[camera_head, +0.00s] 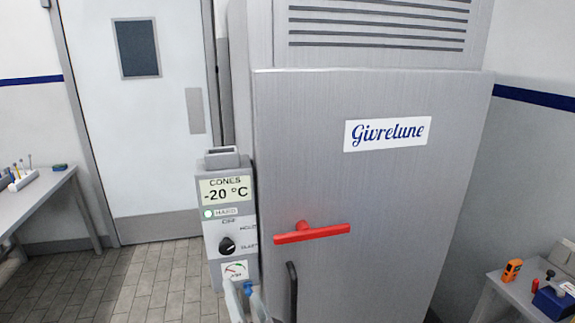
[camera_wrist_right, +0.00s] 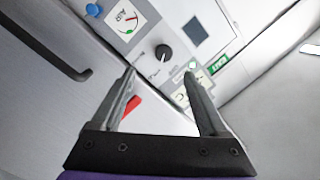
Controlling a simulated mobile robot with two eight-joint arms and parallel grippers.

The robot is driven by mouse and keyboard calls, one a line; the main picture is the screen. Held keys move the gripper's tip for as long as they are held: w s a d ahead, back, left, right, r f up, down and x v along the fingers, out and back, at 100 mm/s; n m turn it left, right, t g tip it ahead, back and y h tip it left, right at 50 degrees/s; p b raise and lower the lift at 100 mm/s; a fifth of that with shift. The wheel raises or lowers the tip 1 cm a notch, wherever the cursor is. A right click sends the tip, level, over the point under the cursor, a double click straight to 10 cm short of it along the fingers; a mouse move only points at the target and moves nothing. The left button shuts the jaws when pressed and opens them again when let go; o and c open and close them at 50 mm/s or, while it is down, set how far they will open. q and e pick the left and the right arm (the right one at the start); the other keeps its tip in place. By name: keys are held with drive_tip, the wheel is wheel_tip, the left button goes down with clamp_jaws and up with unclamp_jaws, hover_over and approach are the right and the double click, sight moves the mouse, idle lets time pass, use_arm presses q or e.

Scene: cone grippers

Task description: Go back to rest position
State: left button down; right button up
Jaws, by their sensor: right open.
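My right gripper (camera_head: 244,300) is at the bottom edge of the head view, in front of the lower part of the grey control box (camera_head: 204,245). In the right wrist view its two grey fingers (camera_wrist_right: 160,76) stand apart with nothing held between them. A black knob (camera_wrist_right: 163,53) on the control box shows beyond the fingertips. Part of a red piece (camera_wrist_right: 132,104) shows beside one finger. Most of the right arm is out of the head view. My left gripper is in neither view.
A tall grey cabinet (camera_head: 370,220) is close in front, with a red bar handle (camera_head: 312,234) and a dark vertical handle (camera_head: 292,290). Left are a table (camera_head: 45,187) and closed door (camera_head: 130,170); right is a low table (camera_head: 500,287) with an orange device (camera_head: 512,270).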

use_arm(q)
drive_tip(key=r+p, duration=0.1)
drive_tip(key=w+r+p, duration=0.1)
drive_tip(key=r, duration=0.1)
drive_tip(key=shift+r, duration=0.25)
use_arm(e)
drive_tip(key=s+d+f+n+g+h, duration=0.2)
drive_tip(key=s+d+f+g, duration=0.3)
drive_tip(key=d+f, duration=0.5)
drive_tip(key=s+d+f+n+g+h, duration=0.2)
drive_tip(key=s+d+f+g+h, duration=0.3)
drive_tip(key=s+d+f, duration=0.5)
drive_tip(key=d+f, duration=0.1)
drive_tip(key=d, duration=0.5)
drive_tip(key=shift+s+d+n+g+h, duration=0.2)
drive_tip(key=shift+d+n+g+h, duration=0.1)
drive_tip(key=shift+d+g, duration=0.1)
